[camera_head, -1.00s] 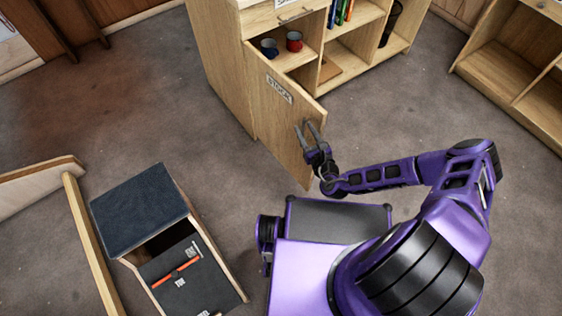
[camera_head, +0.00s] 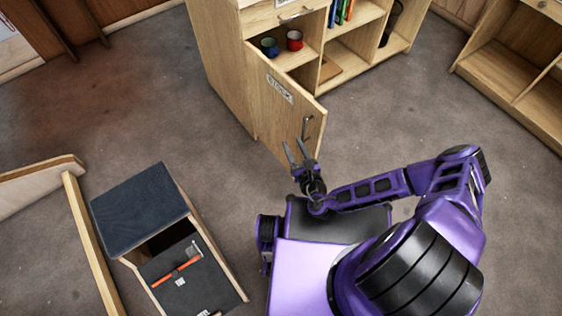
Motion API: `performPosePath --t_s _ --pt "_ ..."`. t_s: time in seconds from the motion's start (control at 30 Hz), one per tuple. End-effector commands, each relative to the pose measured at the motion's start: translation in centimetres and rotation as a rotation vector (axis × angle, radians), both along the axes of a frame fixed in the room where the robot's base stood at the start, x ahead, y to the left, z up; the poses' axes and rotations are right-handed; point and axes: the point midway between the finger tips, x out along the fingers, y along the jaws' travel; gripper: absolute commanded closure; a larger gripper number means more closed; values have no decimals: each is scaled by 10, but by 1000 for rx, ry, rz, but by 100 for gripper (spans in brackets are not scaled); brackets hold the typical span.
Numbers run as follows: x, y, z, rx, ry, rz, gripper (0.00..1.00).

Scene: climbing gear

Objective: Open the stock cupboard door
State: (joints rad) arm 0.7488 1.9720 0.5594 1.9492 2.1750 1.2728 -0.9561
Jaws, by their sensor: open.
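The stock cupboard door (camera_head: 275,112) is light wood with a STOCK label (camera_head: 279,88) on its upper part. It stands partly open, swung out from the cabinet (camera_head: 222,70), with the compartment behind it showing. A metal bar handle (camera_head: 306,128) is near its free edge. My gripper (camera_head: 296,150) is open and empty. Its fingers point toward the door, just below the handle in the picture, and appear apart from it. The door hides the lower inside of the cupboard.
A blue mug (camera_head: 270,47) and a red mug (camera_head: 294,40) stand inside the cupboard. Open shelves (camera_head: 345,60) adjoin on the right. A box with a dark padded top (camera_head: 138,208) and a wooden beam (camera_head: 92,240) are at lower left. Floor right of the door is clear.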

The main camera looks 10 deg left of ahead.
Motion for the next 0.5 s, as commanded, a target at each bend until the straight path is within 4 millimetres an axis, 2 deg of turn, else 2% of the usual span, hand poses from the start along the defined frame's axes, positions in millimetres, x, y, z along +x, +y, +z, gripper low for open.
performPosePath --t_s 0.5 --pt "-33 18 0 2 2 2 55"
